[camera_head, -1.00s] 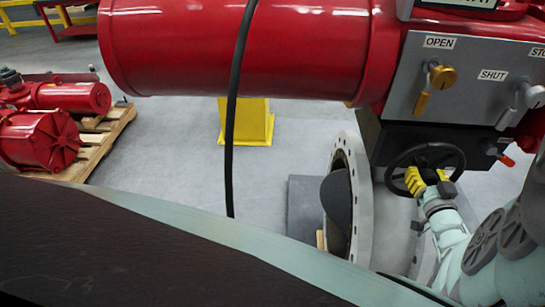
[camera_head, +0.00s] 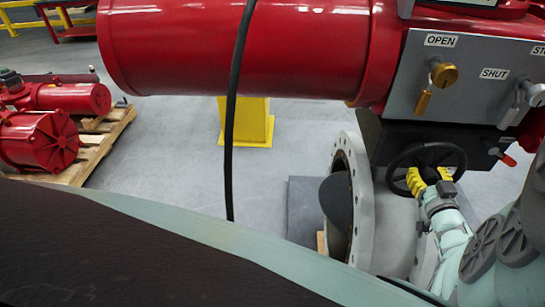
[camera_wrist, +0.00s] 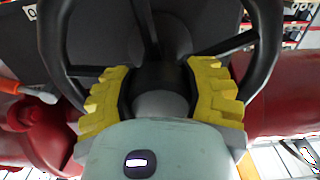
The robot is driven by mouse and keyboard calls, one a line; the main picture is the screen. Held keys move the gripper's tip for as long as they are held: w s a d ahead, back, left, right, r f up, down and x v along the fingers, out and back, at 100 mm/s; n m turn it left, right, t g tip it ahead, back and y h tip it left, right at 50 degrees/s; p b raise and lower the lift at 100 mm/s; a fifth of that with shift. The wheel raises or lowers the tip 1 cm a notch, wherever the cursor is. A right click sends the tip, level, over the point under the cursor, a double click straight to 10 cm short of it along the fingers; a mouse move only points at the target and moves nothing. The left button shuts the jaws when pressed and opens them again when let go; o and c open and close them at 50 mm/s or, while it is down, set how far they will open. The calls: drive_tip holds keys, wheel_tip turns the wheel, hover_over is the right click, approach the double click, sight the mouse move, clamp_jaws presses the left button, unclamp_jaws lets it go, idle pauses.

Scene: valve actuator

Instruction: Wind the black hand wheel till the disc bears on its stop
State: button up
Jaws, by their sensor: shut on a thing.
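The black hand wheel (camera_head: 464,158) is on the dark gearbox under the grey panel, at the right of the head view. Its rim and spokes (camera_wrist: 262,50) fill the top of the wrist view. My gripper (camera_head: 429,180) is at the wheel's lower part in the head view. In the wrist view my gripper's yellow fingers (camera_wrist: 160,80) are on either side of the wheel's dark middle and closed on it. The dark disc (camera_head: 337,203) stands inside the pale flanged valve body (camera_head: 362,210), turned at an angle to the opening. Its stop cannot be made out.
The panel carries a brass OPEN lever (camera_head: 424,100) and a grey SHUT lever (camera_head: 507,117). An orange-tipped lever (camera_head: 508,160) sits close right of the wheel. A red cylinder (camera_head: 230,50) spans above, with a black cable (camera_head: 232,120) hanging before it. Grey floor lies open behind.

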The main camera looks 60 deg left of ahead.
drive_tip(key=n+b, duration=0.1)
drive_tip(key=f+n+b, duration=0.1)
drive_tip(key=n, duration=0.1)
drive_tip(key=n+b, duration=0.3)
drive_tip(key=n, duration=0.1)
drive_tip(key=n+b, duration=0.5)
drive_tip(key=shift+w+d+r+n+b, duration=0.15)
drive_tip(key=shift+n+b, duration=0.15)
drive_tip(key=shift+n, duration=0.2)
drive_tip(key=shift+r, duration=0.25)
drive_tip(key=shift+c, duration=0.2)
drive_tip(key=shift+r, duration=0.1)
drive_tip(key=o, duration=1.1)
drive_tip(key=shift+d, duration=0.15)
drive_tip(key=o, duration=0.3)
